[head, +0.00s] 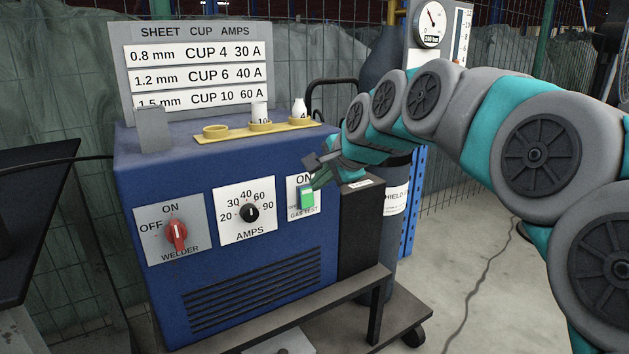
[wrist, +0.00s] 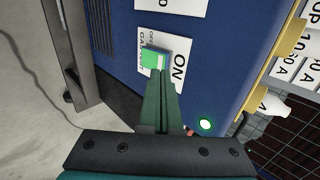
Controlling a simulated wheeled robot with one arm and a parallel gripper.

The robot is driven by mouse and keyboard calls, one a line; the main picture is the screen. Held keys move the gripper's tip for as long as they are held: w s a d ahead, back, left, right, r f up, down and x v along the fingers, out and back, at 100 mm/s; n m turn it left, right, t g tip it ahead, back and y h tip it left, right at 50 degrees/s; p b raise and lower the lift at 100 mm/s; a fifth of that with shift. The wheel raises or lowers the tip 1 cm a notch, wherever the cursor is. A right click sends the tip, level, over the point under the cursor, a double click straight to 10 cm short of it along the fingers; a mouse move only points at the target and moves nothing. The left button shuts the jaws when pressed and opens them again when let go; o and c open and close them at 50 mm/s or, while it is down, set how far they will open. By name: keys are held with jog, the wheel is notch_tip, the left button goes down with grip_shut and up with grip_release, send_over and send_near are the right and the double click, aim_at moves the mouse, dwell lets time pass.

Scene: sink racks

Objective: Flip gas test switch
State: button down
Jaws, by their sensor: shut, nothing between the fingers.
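The gas test switch (head: 307,197) is a green rocker on a white plate marked ON and GAS TEST, at the right of the blue welder's front. It also shows in the wrist view (wrist: 154,58), beside the letters ON. My gripper (head: 318,181) is shut and empty, with its fingertips at the switch. In the wrist view my gripper's fingers (wrist: 155,75) reach the lower edge of the green rocker and cover part of it. I cannot tell whether they touch it. Part of the plate's lettering is hidden.
A red welder knob (head: 176,236) and a black amps knob (head: 249,212) sit left of the switch. A yellow cup rack (head: 235,133) with white cups is on top. A gas cylinder (head: 400,200) stands close on the right.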

jog(key=v, duration=1.1)
jog(key=shift+r, duration=0.5)
jog(key=shift+s, duration=0.1)
